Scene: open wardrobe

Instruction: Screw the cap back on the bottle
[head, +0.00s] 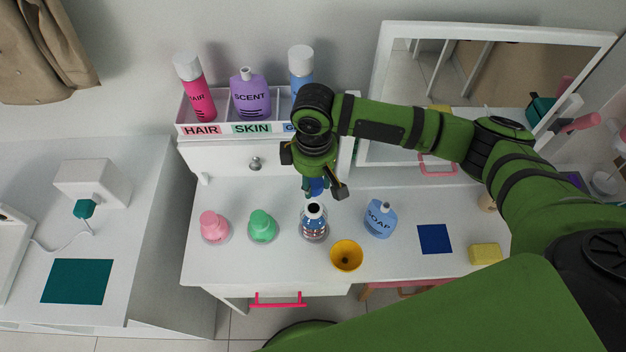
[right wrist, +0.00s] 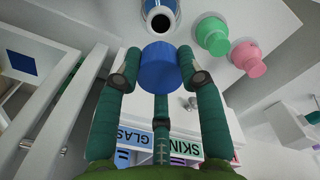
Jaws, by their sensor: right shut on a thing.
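My right gripper (head: 318,190) hangs from above over the vanity and is shut on a blue cap (head: 317,185). In the right wrist view the cap (right wrist: 160,66) sits between the fingertips. A clear bottle (head: 314,227) with blue and red markings stands upright on the white top, with a dark open mouth. In the head view the cap is just behind and above this mouth, apart from it. In the right wrist view the bottle (right wrist: 160,18) shows past the cap, its mouth uncovered. My left gripper is out of view.
Pink (head: 214,226) and green (head: 262,226) bottles stand left of the open bottle. A blue soap bottle (head: 380,219) stands right, and a yellow cup (head: 346,256) in front. A labelled organizer (head: 208,130) with bottles is behind; a mirror (head: 500,75) stands back right.

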